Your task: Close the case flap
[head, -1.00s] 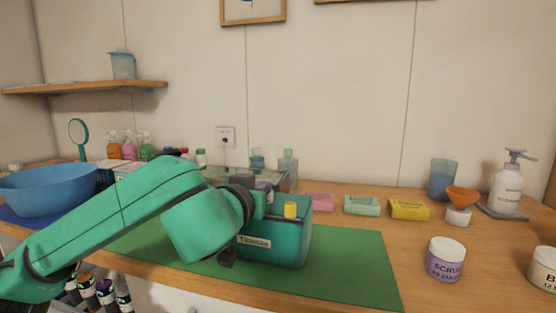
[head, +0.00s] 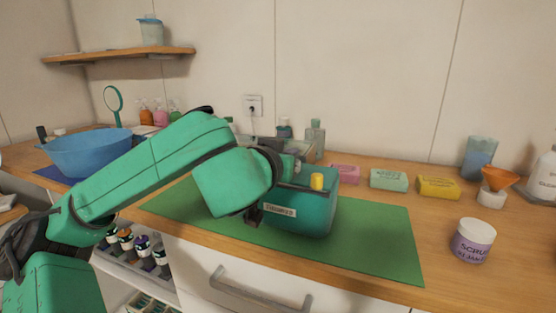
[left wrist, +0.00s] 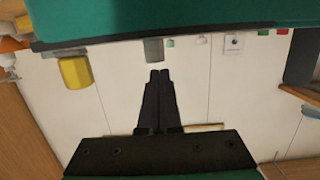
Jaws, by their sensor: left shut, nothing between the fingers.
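The teal case (head: 312,215) stands on the green mat, with a pale label on its front and a yellow cylinder (head: 317,181) at its top. My left forearm and wrist hide its left part, so the flap's position cannot be told. In the left wrist view, which looks upside down, the case's teal surface with a dark edge (left wrist: 200,15) fills the top, and the yellow cylinder shows below it at the left. My left gripper (left wrist: 160,76) is shut and empty, its fingertips close to that edge; contact is not clear. My right gripper is out of view.
The green mat (head: 375,245) has free room right of the case. A scrub jar (head: 473,241) stands at the right. A blue bowl (head: 90,153) is at the left. Bottles stand behind my arm.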

